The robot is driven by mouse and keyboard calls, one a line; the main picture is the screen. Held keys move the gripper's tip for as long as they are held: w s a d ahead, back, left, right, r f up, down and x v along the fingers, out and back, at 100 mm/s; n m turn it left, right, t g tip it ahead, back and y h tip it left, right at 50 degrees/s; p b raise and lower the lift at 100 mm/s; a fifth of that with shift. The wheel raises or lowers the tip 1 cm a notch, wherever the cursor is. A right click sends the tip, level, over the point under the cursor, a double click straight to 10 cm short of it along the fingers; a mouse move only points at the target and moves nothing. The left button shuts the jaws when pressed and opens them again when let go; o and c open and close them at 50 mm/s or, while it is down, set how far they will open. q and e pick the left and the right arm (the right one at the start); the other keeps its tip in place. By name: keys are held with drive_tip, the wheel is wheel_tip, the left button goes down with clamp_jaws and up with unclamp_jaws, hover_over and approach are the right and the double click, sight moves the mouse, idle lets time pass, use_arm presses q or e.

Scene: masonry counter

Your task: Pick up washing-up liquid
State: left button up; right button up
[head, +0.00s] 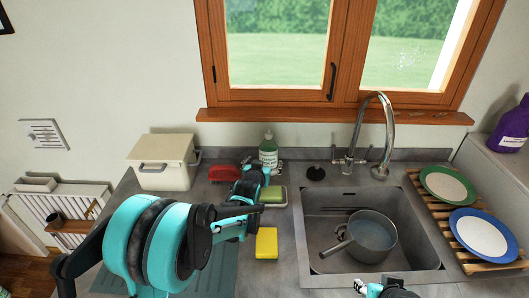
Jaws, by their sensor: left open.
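The washing-up liquid (268,152) is a clear-green bottle with a pale label. It stands upright at the back of the counter, below the window sill. My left gripper (256,172) is open just in front of the bottle and covers its lower part. I cannot tell whether the fingers touch it. My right gripper (372,289) shows only in part at the bottom edge, in front of the sink, far from the bottle; its jaws are not clear.
A green sponge in a dish (273,196) lies right beside my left gripper. A red object (222,173) and a cream bin (163,170) stand to the left. A yellow sponge (266,243) lies nearer. The sink (315,250) holds a pot (371,238); a tap (388,135) rises behind.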

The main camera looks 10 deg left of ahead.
sight(267, 157)
use_arm(q)
drive_tip(key=b+x, duration=0.3)
drive_tip(key=x, duration=0.4)
drive_tip(key=shift+w, duration=0.4)
use_arm(e)
wheel_tip(267, 157, down, 3)
drive_tip(key=shift+d+f, duration=0.1)
use_arm(q)
drive_tip(key=shift+r, duration=0.1)
drive_tip(key=c, duration=1.5)
drive_tip(key=shift+s+d, duration=0.1)
drive_tip(key=shift+c, duration=0.2)
